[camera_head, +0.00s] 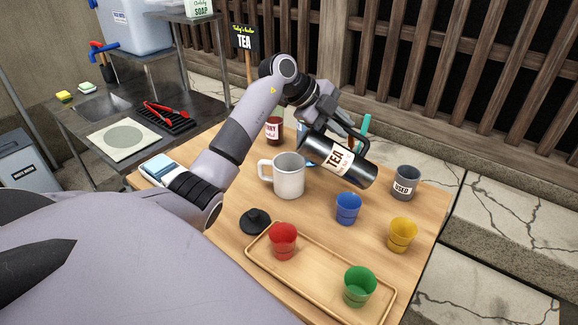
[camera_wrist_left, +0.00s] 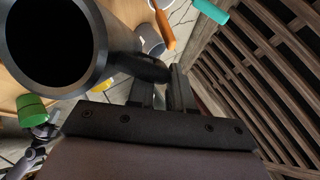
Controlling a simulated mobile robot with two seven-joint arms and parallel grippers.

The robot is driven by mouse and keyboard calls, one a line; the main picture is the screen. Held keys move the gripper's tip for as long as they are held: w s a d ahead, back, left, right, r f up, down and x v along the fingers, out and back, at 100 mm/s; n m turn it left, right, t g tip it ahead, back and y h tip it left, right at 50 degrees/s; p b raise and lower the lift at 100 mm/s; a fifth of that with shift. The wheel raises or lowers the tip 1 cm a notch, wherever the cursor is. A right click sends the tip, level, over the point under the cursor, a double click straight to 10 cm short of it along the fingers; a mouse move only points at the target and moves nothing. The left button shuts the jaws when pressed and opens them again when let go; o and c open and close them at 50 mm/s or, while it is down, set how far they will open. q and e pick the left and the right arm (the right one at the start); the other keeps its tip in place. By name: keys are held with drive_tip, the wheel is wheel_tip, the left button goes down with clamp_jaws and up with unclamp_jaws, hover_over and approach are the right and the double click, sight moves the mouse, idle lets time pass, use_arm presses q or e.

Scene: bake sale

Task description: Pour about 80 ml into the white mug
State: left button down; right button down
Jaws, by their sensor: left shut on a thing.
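My left gripper (camera_head: 326,118) is shut on the handle of a dark pitcher labelled TEA (camera_head: 338,160). The left wrist view shows the pitcher's wide mouth (camera_wrist_left: 50,40) with a dark inside; no liquid level or stream can be made out. The gripper fingers (camera_wrist_left: 165,92) are at the handle there. The mug's contents are hidden.
A black lid (camera_head: 255,221) lies in front of the mug. Blue (camera_head: 348,208) and yellow (camera_head: 402,235) cups and a grey USED can (camera_head: 406,183) stand to the right. A wooden tray (camera_head: 318,291) holds red (camera_head: 283,241) and green (camera_head: 360,287) cups. A jar (camera_head: 273,129) stands behind.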

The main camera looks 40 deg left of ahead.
use_arm(q)
drive_tip(key=shift+s+a+r+t+h+b, duration=0.35)
drive_tip(key=shift+r+t+h+b, duration=0.3)
drive_tip(key=shift+b, duration=1.8)
drive_tip(key=shift+a+n, duration=0.25)
drive_tip(key=shift+n, duration=0.05)
drive_tip(key=shift+s+a+t+h, duration=0.2)
drive_tip(key=shift+a+t+h, duration=0.05)
drive_tip(key=shift+a+h, duration=0.15)
use_arm(e)
drive_tip(key=shift+f, duration=1.2)
use_arm(q)
drive_tip(key=shift+s+a+r, duration=0.1)
drive_tip(key=shift+s+a, duration=0.15)
drive_tip(key=shift+a, duration=0.1)
drive_tip(key=shift+a+r+h, duration=0.1)
drive_tip(key=shift+h, duration=0.15)
drive_tip(key=shift+s+a+n+t+b, duration=0.1)
drive_tip(key=shift+n+t+b, duration=0.2)
use_arm(e)
drive_tip(key=shift+f, duration=0.1)
use_arm(q)
drive_tip(key=shift+a+h, duration=0.1)
drive_tip(key=shift+h, duration=0.2)
drive_tip(key=shift+d, duration=0.2)
drive_tip(key=shift+a+f+n+t+b, duration=0.25)
drive_tip(key=shift+n+t+b, duration=0.05)
drive_tip(key=shift+t, duration=0.2)
use_arm(e)
drive_tip(key=shift+f, duration=0.35)
